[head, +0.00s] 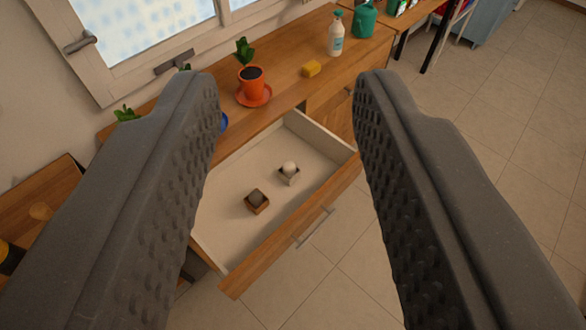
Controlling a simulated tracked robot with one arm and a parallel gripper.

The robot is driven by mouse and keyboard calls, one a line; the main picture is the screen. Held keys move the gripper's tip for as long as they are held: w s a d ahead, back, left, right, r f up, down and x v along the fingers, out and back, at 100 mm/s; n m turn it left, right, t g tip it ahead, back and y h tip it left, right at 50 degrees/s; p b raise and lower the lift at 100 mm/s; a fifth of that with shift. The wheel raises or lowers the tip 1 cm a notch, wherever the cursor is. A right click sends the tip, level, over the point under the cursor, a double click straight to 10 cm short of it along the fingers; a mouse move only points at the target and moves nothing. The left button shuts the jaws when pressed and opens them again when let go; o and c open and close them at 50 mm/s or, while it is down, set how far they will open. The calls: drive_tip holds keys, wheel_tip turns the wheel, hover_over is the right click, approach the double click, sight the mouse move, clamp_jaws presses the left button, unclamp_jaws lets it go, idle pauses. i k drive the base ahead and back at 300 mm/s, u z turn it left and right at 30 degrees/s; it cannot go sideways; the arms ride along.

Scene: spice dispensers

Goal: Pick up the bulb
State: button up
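An open white-lined drawer (235,235) of the wooden cabinet lies below my gripper. In it, a pale rounded object (290,167), possibly the bulb, sits in a small light square holder (289,180). To its left and nearer, a dark grey rounded object (255,197) sits in a small brown square holder (258,209). Both are too small to identify surely. My gripper (285,90) is open and empty, its two dark, bumpy-padded fingers wide apart. In the picture, both objects show between the fingers, apart from them and farther away.
A window (140,35) is at upper left. The tiled floor (500,120) at right is clear.

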sight(288, 167)
drive_tip(key=z, duration=0.1)
drive_tip(key=i, duration=0.5)
drive_tip(key=u, duration=0.6)
drive_tip(key=k, duration=1.3)
drive_tip(key=u, duration=0.15)
drive_tip(key=i, duration=0.5)
drive_tip(key=z, duration=0.5)
drive_tip(key=i, duration=1.6)
drive_tip(key=u, duration=0.75)
